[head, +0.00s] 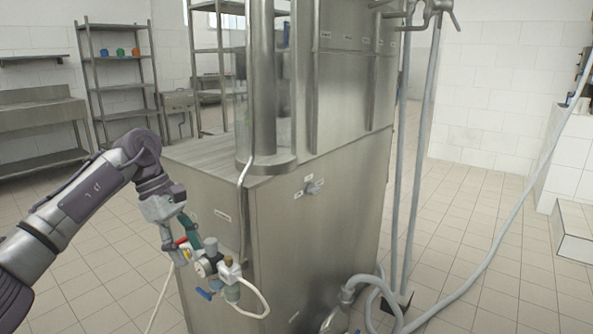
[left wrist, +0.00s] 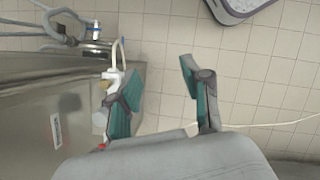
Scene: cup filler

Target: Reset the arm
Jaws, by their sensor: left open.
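My left arm comes in from the left in the head view. Its left gripper (head: 192,244) hangs at the near left corner of the steel machine (head: 318,205), next to a valve assembly (head: 229,272) with a round gauge, a blue handle and a red handle. In the left wrist view the gripper (left wrist: 160,78) is open, its two teal-padded fingers wide apart with only tiled floor between them. The left finger overlaps the valve assembly in the picture; I cannot tell whether they touch. My right gripper is in neither view.
A pale hose (head: 459,284) runs over the floor at the right, and grey pipes (head: 417,160) stand beside the machine. A shelf rack (head: 121,88) and a steel sink table (head: 40,119) stand at the back left. The tiled floor at the front left is mostly clear.

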